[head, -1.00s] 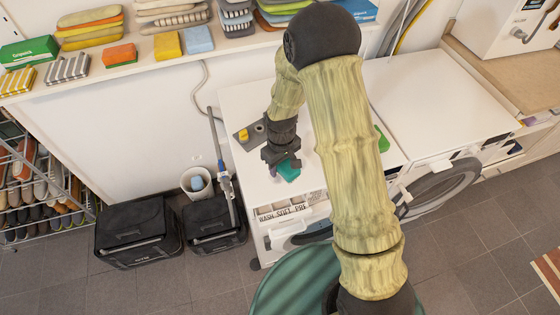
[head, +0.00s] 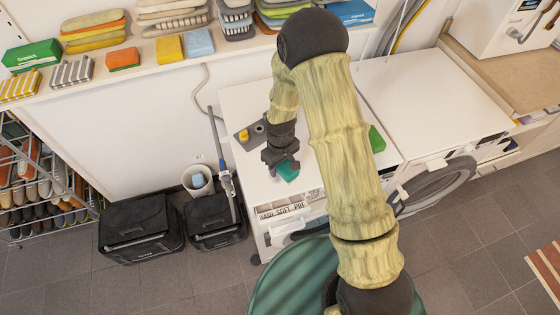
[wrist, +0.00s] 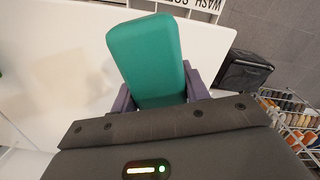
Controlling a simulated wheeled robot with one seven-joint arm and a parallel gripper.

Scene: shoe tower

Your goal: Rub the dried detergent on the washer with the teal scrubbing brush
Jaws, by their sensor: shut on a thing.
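The teal scrubbing brush (wrist: 146,52) is held between the purple fingers of my gripper (wrist: 158,98) in the wrist view. My gripper (head: 282,165) also shows in the head view, low over the top of the left washer (head: 236,103), near its front edge. The brush shows there as a small teal patch (head: 289,172) just below the fingers. I cannot tell whether the brush touches the washer top. A faint tan stain (wrist: 90,72) shows on the white surface beside the brush in the wrist view; it may be the dried detergent.
A grey tray with a yellow item (head: 244,136) lies on the washer behind my gripper. A green object (head: 377,139) lies to the right, past my arm. Black bins (head: 141,228) stand on the floor at left.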

